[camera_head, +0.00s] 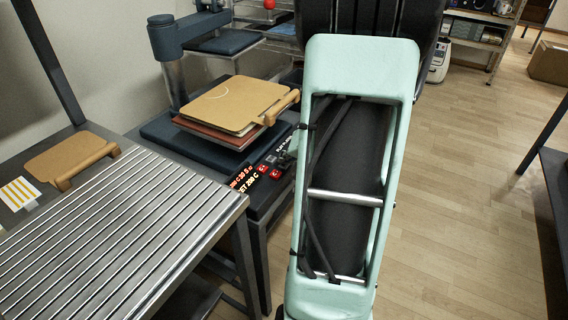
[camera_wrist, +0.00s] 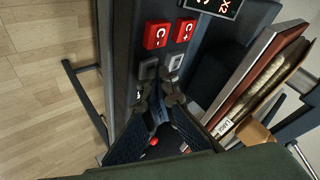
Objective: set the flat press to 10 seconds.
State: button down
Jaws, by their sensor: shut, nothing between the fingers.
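The flat press (camera_head: 153,133) has a dark blue base with a control panel on its front edge. Its display (camera_head: 243,182) glows; a lower line seems to read "SET 200 C" and the upper one seems to end in "20 S", but the text is small. In the wrist view, a red C- button (camera_wrist: 156,36) and a red C+ button (camera_wrist: 185,30) sit side by side. Below them are a dark button (camera_wrist: 148,69) and a grey button (camera_wrist: 175,63), labels unclear. My gripper (camera_wrist: 160,92) is shut and empty, its tips close to these two buttons; I cannot tell whether they touch.
Stacked boards (camera_head: 232,103) with a wooden handle lie on the press. They stand right of my gripper in the wrist view (camera_wrist: 265,80). Open wooden floor (camera_head: 460,190) lies to the right.

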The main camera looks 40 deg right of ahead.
aim_at(285, 166)
jog(key=shift+r+p, duration=0.3)
jog(key=shift+r, duration=0.55)
jog(key=shift+r, duration=0.1)
jog(key=shift+r+p, duration=1.45)
jog(key=shift+r, duration=0.95)
dwell(1.0)
